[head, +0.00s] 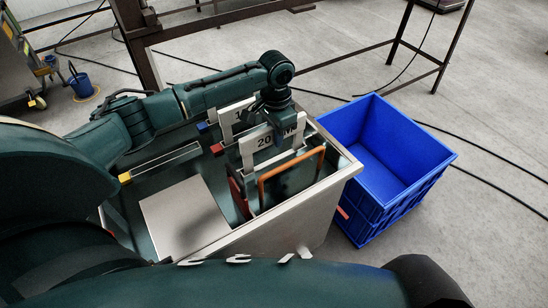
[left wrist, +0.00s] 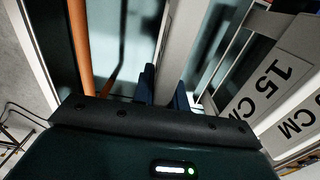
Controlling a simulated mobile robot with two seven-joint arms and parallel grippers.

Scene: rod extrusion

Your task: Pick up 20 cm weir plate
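The 20 cm weir plate (head: 262,143) is light grey with a dark "20 CM" label. It stands upright in the metal tank (head: 336,177), in front of the plate marked 15 CM. My left gripper (head: 285,136) reaches down onto its top edge and hides part of the label. In the left wrist view, the two dark fingers (left wrist: 165,88) lie close on either side of a pale plate edge (left wrist: 178,45), with no clear gap. The plate's lower part is hidden in the tank. My right gripper is not in view.
The 15 CM plate (head: 229,116) stands just behind; its label also shows in the left wrist view (left wrist: 268,85). An orange-edged frame (head: 292,176) is close in front. A blue crate (head: 400,150) stands right of the tank. A flat grey plate (head: 185,217) lies at the tank's left.

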